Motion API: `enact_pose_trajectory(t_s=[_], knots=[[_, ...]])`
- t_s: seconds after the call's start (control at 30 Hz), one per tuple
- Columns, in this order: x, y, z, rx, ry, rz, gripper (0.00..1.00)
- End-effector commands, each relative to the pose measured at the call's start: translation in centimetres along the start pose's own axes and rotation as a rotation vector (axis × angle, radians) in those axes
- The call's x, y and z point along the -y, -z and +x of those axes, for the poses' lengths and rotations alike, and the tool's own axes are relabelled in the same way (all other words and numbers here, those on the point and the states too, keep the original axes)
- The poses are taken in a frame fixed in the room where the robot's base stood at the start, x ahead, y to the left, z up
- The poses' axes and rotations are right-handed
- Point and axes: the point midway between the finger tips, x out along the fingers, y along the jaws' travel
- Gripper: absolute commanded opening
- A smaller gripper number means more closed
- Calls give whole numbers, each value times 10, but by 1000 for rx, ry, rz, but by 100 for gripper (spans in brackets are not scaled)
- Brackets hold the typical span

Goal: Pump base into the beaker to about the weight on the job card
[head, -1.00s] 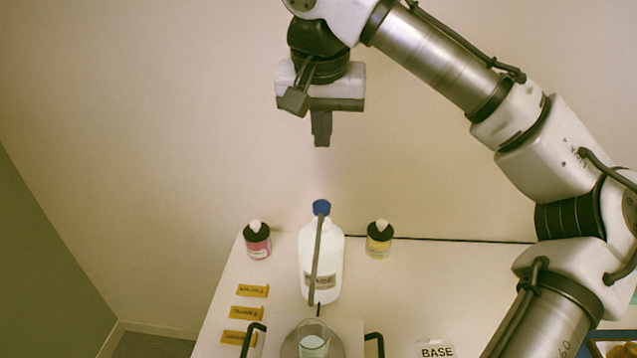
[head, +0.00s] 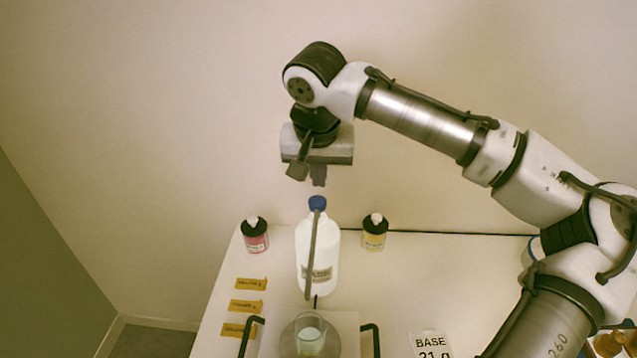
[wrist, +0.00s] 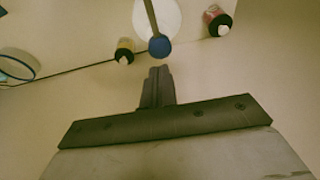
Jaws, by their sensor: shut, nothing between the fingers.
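My gripper (head: 318,178) is shut and empty, pointing down just above the blue pump head (head: 317,203) of the white base bottle (head: 318,245). A small gap shows between fingertips and pump in the head view. In the wrist view the fingers (wrist: 157,75) sit close to the blue pump head (wrist: 159,46). A long grey spout runs from the pump toward the glass beaker (head: 309,335), which stands on the round pan of the scale (head: 345,330) with pale liquid in it. The job card (head: 431,344) reads "BASE 21 g". The scale's readout is not visible.
A bottle with a red label (head: 255,238) stands left of the base bottle, and one with a yellow label (head: 374,232) stands right. Several orange labels (head: 250,284) lie at the table's left. Dark handles (head: 370,340) flank the scale. The table right of centre is mostly clear.

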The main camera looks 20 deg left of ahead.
Motion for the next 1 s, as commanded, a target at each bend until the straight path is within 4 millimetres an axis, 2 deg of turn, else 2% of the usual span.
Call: enact_pose_trajectory(t_s=[0.23, 0.67, 1.0], knots=[[0, -8, 26, 1, 0, -2, 0], [0, -10, 31, 1, 1, -2, 0], [0, -16, 50, 2, 1, 0, 0]])
